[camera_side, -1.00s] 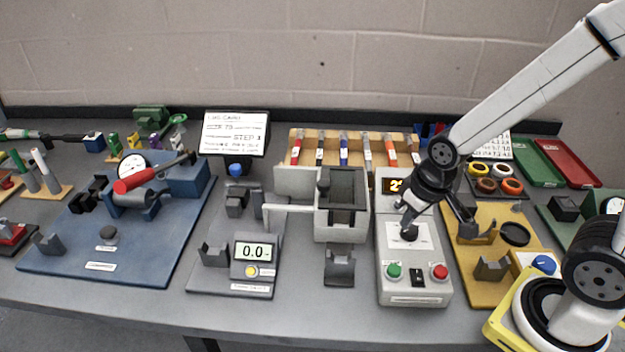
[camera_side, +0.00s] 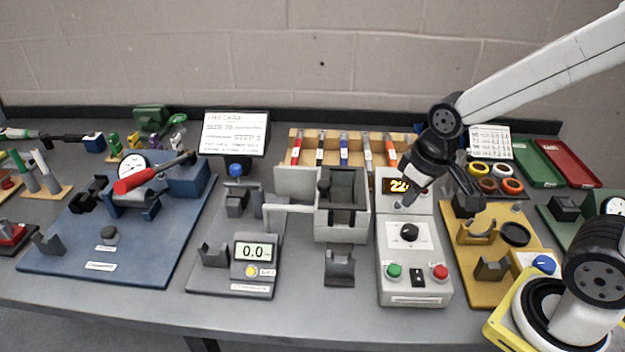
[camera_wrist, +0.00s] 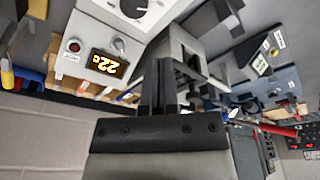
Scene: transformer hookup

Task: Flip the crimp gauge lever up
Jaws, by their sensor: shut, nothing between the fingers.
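My gripper (camera_side: 404,203) is over the grey control box, above and behind its black dial knob, and is not touching the knob. In the wrist view my gripper (camera_wrist: 160,88) has its fingers together, with nothing between them. No lever is legibly labelled as the crimp gauge's. One candidate is a red-handled lever (camera_side: 135,180) on the blue plate (camera_side: 65,255), beside a round dial gauge (camera_side: 132,164); it lies low, nearly level. The other is a blue-knobbed post (camera_side: 236,170) on the grey plate with a display (camera_side: 253,252) reading 0.0. My gripper is far right of both.
The control box (camera_side: 390,288) has an orange display, a green button and a red button. A grey open-topped housing (camera_side: 340,228) stands between my gripper and the grey plate. A sign (camera_side: 236,133) stands behind. A mustard plate (camera_side: 492,295) with fixtures lies right.

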